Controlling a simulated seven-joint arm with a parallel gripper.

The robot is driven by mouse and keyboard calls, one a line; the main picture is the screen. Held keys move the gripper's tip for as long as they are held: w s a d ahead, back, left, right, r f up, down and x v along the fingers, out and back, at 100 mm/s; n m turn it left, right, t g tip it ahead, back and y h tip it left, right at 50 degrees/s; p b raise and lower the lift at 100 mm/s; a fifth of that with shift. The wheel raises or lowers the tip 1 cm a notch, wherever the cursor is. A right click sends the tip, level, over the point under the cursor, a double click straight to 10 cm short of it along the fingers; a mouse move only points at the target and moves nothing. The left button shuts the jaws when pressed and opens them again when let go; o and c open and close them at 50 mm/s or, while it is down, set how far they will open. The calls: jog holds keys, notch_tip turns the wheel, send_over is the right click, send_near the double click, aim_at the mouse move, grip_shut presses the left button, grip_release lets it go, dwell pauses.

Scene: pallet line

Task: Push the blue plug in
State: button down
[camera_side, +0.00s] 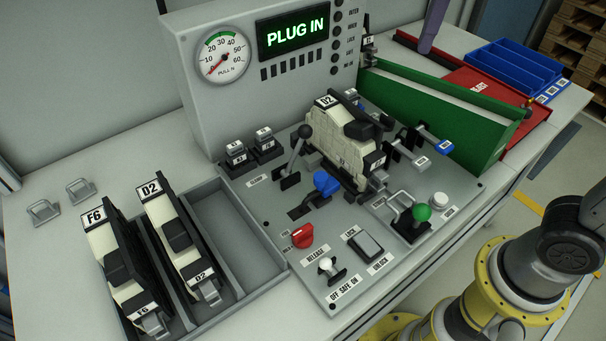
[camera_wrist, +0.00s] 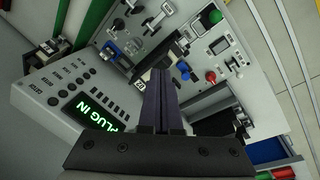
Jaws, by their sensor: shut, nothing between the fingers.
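The blue plug (camera_side: 443,147) sticks out at the right side of the panel, beside a white-ended plug (camera_side: 420,161) and close to the green bin. In the wrist view the blue plug (camera_wrist: 111,47) lies to the upper left of my fingertips. My gripper (camera_wrist: 160,72) has its two purple fingers together, with nothing between them. In the side view only purple finger ends (camera_side: 426,48) show at the top edge, beyond the green bin and apart from the plug. The plug's inner end is hidden.
A D2 block (camera_side: 340,140) stands left of the plug. The green bin (camera_side: 440,105) rises behind it. A blue-knobbed lever (camera_side: 327,183), a green knob (camera_side: 421,212) and a red knob (camera_side: 302,235) stand on the panel. The display (camera_side: 293,34) reads PLUG IN.

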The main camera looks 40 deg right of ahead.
jog(key=w+a+f+n+g, duration=0.1)
jog(key=w+a+f+n, duration=0.1)
jog(key=w+a, duration=0.3)
jog(key=n+g+h, duration=0.1)
jog(key=n+h, duration=0.1)
jog(key=n, duration=0.2)
send_over(325, 185)
jog(key=w+a, duration=0.6)
jog(key=a, duration=0.1)
notch_tip(325, 185, down, 11)
jog(key=shift+n+g+h, duration=0.3)
jog(key=shift+g+h, duration=0.2)
jog(key=f, duration=0.4)
jog(key=s+f, duration=0.1)
jog(key=f, duration=0.3)
jog(key=s+f, duration=0.1)
jog(key=f, duration=0.4)
jog(key=shift+s+a, duration=0.25)
jog(key=shift+a, duration=0.1)
jog(key=d, duration=0.2)
jog(key=shift+s+d+f, duration=0.35)
jog(key=shift+d+f, duration=0.05)
jog(key=shift+s+d, duration=0.2)
jog(key=shift+d, duration=0.45)
